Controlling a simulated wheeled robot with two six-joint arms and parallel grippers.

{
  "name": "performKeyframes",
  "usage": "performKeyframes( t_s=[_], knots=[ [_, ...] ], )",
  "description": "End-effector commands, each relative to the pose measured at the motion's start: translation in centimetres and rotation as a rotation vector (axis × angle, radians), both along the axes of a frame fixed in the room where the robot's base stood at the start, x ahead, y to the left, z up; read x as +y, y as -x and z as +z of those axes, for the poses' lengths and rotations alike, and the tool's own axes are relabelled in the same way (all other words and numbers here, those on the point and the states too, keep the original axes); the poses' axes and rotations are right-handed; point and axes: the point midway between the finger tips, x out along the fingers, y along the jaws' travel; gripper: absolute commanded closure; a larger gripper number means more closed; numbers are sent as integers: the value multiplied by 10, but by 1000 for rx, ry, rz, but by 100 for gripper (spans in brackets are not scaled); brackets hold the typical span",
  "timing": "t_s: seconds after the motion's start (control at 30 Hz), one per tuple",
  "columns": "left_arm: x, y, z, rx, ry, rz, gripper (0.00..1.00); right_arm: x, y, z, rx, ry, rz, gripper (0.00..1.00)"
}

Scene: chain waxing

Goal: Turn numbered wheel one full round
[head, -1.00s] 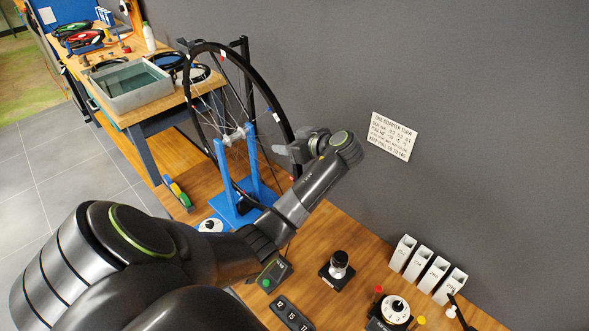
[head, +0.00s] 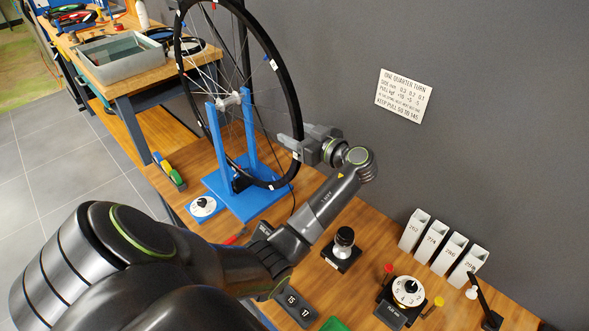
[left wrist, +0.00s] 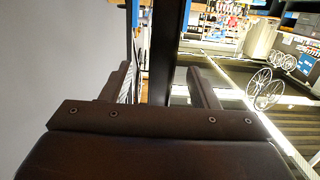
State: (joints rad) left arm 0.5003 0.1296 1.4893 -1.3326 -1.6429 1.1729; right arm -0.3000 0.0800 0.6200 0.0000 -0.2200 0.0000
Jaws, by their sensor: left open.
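The spoked wheel (head: 290,95) has a black tyre with small white tags and stands upright in a blue stand (head: 251,197). The tags are too small to read. My left gripper (head: 288,147) is open at the wheel's right side, at the lower half of the rim. In the left wrist view, a dark upright band, seemingly the tyre (left wrist: 165,55), shows between the parted fingers of my left gripper (left wrist: 164,82). I cannot tell whether a finger touches it. My right gripper is out of view.
A sign (head: 403,96) hangs on the grey wall. A white dial (head: 203,206) sits beside the stand. A black-knobbed device (head: 343,245), a numbered dial (head: 407,291) and several white boxes (head: 438,248) stand on the bench to the right. A grey tub (head: 121,62) stands on the far table.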

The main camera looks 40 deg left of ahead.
Motion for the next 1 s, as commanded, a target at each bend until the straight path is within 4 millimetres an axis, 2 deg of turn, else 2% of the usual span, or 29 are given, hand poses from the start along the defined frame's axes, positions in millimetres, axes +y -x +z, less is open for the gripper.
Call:
performKeyframes(
  t_s=[0.03, 0.6, 0.87, 1.0],
  knots=[
    [-1, 0, -13, 0, -14, 0, 45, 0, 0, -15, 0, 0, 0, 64],
    [-1, 0, -60, -15, -170, 0, 45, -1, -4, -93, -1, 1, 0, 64],
    [0, 0, -80, -20, -239, 0, 45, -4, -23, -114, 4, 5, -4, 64],
    [2, 0, -86, -24, -265, 0, 45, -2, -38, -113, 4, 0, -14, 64]
  ],
)
